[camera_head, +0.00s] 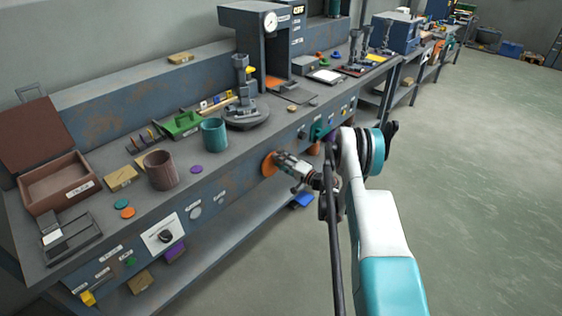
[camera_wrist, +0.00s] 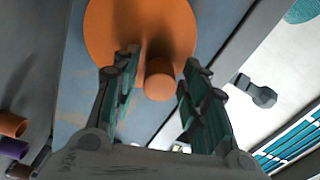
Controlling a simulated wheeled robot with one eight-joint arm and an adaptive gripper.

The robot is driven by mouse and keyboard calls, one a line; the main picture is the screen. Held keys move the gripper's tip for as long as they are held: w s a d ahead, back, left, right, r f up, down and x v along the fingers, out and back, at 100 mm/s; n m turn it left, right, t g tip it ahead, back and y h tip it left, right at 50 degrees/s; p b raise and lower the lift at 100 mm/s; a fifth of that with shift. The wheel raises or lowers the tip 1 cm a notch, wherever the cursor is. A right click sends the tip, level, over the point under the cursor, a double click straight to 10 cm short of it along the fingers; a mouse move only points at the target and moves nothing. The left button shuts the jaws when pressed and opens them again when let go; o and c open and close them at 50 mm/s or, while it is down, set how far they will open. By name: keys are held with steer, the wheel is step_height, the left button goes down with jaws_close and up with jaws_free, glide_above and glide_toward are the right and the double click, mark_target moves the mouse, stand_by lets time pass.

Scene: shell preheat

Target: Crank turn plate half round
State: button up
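The round grey turn plate (camera_head: 262,119) lies on the bench top with a dark upright fixture standing on it. An orange crank disc (camera_head: 268,164) is on the bench's front panel below the plate. In the wrist view the disc (camera_wrist: 108,32) fills the upper middle, and its round orange knob (camera_wrist: 159,84) sticks out toward me. My gripper (camera_head: 282,161) is at the disc. In the wrist view my gripper (camera_wrist: 158,68) is open, with a finger on each side of the knob and gaps showing. Contact with the knob is not visible.
A teal cup (camera_head: 214,135) and a brown cup (camera_head: 160,170) stand left of the plate. A grey press with a dial (camera_head: 270,21) stands behind it. A black selector knob (camera_head: 166,236) is on the front panel.

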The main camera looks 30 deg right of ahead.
stand_by(0.3)
steer(key=v, duration=0.7)
steer(key=shift+s, duration=0.2)
steer(key=shift+d+r, duration=0.1)
